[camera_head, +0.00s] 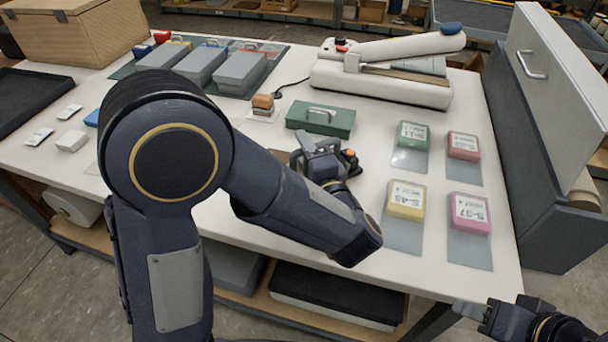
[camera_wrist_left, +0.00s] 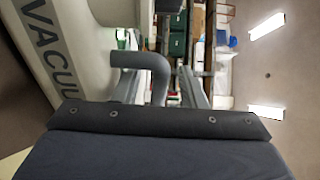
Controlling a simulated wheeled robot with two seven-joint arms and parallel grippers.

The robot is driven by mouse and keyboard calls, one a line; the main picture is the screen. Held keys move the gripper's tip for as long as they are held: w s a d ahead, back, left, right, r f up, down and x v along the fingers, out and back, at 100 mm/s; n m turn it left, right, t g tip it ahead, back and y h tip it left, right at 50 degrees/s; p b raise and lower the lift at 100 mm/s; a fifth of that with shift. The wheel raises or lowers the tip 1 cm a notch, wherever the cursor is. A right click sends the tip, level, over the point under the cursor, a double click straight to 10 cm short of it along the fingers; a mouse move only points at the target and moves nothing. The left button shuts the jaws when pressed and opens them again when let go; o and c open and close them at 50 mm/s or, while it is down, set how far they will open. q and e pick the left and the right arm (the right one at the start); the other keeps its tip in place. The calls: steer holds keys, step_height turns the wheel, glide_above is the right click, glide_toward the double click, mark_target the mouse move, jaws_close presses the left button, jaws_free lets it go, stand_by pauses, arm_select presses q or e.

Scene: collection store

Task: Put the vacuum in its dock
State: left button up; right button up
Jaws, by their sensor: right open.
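A pale body lettered "VACUU" (camera_wrist_left: 48,45) fills the left of the left wrist view, partly cut off. A bent grey tube (camera_wrist_left: 158,72) shows beside it, between the two finger-like bars of my left gripper (camera_wrist_left: 162,88). I cannot tell whether they touch it. In the head view my left gripper (camera_head: 318,158) is low over the table, just in front of the green box, beside a small dark object with an orange part (camera_head: 352,158). My right gripper (camera_head: 480,312) is open and empty off the table's front right corner. I cannot clearly make out the dock.
A cream machine with a long handle (camera_head: 375,88) stands behind the green box (camera_head: 322,119). Labelled blocks, one the yellow block (camera_head: 405,200), lie on grey pads at right. Grey boxes (camera_head: 240,70) stand back left. A grey panel (camera_head: 545,150) bounds the table's right side.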

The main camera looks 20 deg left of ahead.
arm_select(q)
jaws_close()
steer(key=shift+r, duration=0.1)
stand_by(1.3)
